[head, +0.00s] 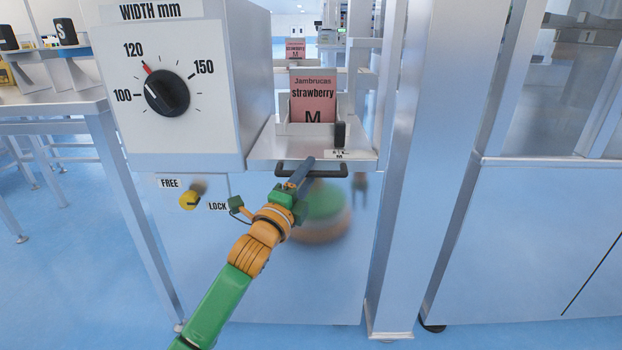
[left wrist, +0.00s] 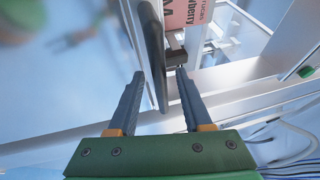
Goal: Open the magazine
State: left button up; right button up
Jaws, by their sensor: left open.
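The magazine (head: 360,149) is a metal tray at the machine's front. It holds pink pouches (head: 313,97) marked strawberry M. A dark bar handle (head: 336,173) runs along its front edge. My left gripper (head: 302,168) is at the handle in the head view. In the left wrist view the jaws (left wrist: 160,73) are open, and the handle (left wrist: 152,45) appears between the two fingers. Contact cannot be told. A yellow knob (head: 188,201) sits below, left of the gripper, between FREE and LOCK labels. My right gripper is not in view.
A width dial (head: 167,92) is on the white panel at upper left, its red mark near 120. A small black post (head: 340,134) stands on the tray. A metal upright (head: 425,150) rises close on the right. Floor is open at lower left.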

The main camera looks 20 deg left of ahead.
pick_arm(q)
jog(key=shift+w+r, duration=0.1)
jog(key=shift+w, duration=0.3)
jog(key=shift+d, duration=0.1)
grip_shut()
dwell(1.1)
